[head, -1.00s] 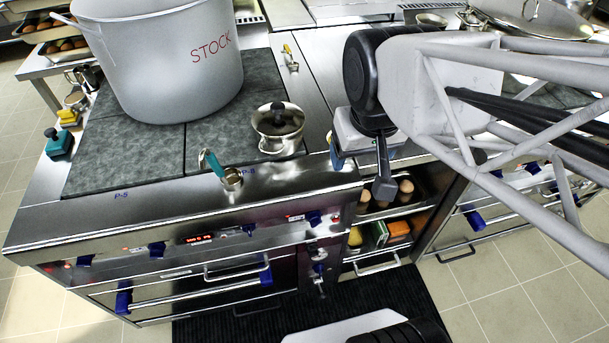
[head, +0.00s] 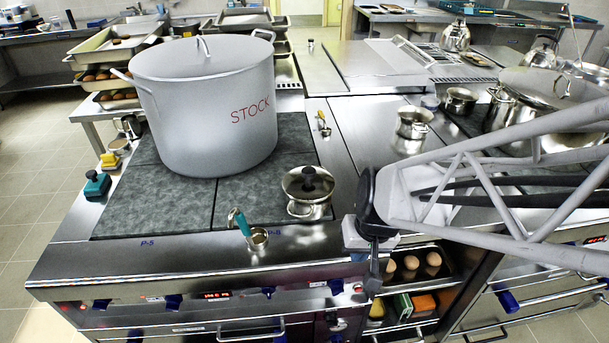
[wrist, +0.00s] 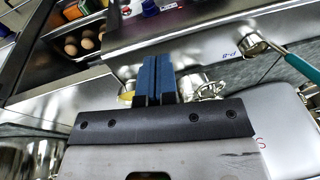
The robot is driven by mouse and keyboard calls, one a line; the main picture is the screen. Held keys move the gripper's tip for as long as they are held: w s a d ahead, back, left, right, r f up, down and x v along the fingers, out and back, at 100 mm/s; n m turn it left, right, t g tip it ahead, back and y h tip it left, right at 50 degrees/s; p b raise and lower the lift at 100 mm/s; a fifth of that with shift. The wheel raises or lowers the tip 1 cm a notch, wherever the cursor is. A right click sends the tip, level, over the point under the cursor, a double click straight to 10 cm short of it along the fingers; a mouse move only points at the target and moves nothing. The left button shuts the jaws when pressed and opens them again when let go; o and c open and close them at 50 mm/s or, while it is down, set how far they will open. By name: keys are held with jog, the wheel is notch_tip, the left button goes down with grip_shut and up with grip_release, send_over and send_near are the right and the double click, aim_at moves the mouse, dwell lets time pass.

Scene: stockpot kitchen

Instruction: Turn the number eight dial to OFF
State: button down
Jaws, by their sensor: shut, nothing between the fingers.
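Blue dials sit along the stove's front panel, among them one (head: 336,286) at the right end, one (head: 268,291) near the middle and one (head: 173,301) further left. Their numbers and OFF marks are too small to read, so I cannot tell which is number eight. My gripper (head: 373,290) is just right of the right-end dial in the head view, pointing down, in front of the stove edge. In the wrist view its blue finger pads (wrist: 155,72) are pressed together, with nothing between them. A blue dial (wrist: 168,5) shows beyond them at the top edge, apart from the fingers.
A large STOCK pot (head: 205,120) stands on the dark hotplates. A small lidded pot (head: 308,188) and a teal-handled ladle (head: 249,232) are near the front edge. An open egg shelf (head: 440,280) lies right of the dials.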

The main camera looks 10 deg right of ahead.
aim_at(332, 291)
jog(key=a+f+n+t+h, duration=0.1)
jog(key=a+f+t+h, duration=0.2)
jog(key=f, duration=0.7)
jog(key=a+f+n+t+h, duration=0.2)
jog(key=a+f, duration=0.4)
jog(key=f, duration=0.5)
jog(key=shift+n+t+h, duration=0.3)
jog(key=shift+t+h, duration=0.6)
jog(key=shift+t, duration=0.4)
jog(key=shift+w+f, duration=0.1)
jog(key=shift+f, duration=0.05)
jog(key=x, duration=1.1)
jog(key=shift+s+d+f, duration=0.25)
jog(key=shift+s+f, duration=0.1)
jog(key=shift+f, duration=0.05)
jog(key=shift+d+f, duration=0.6)
jog(key=shift+f, duration=0.25)
